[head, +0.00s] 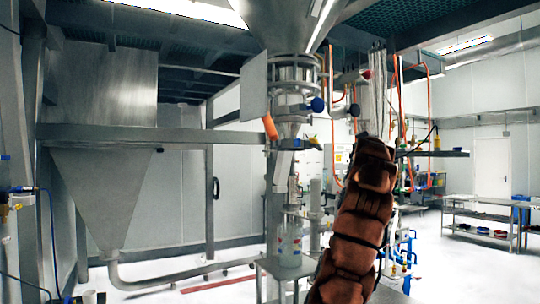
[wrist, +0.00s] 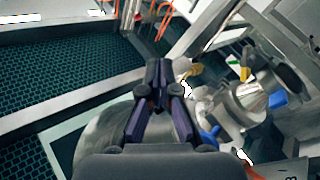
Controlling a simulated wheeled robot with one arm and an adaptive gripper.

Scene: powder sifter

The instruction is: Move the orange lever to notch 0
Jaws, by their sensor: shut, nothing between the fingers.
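The orange lever (head: 270,127) shows in the head view as a short, tilted orange grip. It sits at the lower edge of a grey plate (head: 254,88) beside the metal column under the hopper. In the wrist view, a bit of orange (wrist: 252,172) shows at the bottom right edge; I cannot tell surely whether it is the lever. A pale surface there bears a dark mark like a digit (wrist: 291,177). No notch 0 is readable. My gripper (wrist: 158,66) is shut and empty in the wrist view, apart from the orange piece.
The steel hopper (head: 292,20) hangs above the column. Blue-knobbed fittings (head: 317,104) stick out right of the lever. A horizontal steel beam (head: 150,134) runs left of it. The wrist view shows dark green grating (wrist: 50,85) and metal pipework with a blue part (wrist: 277,99).

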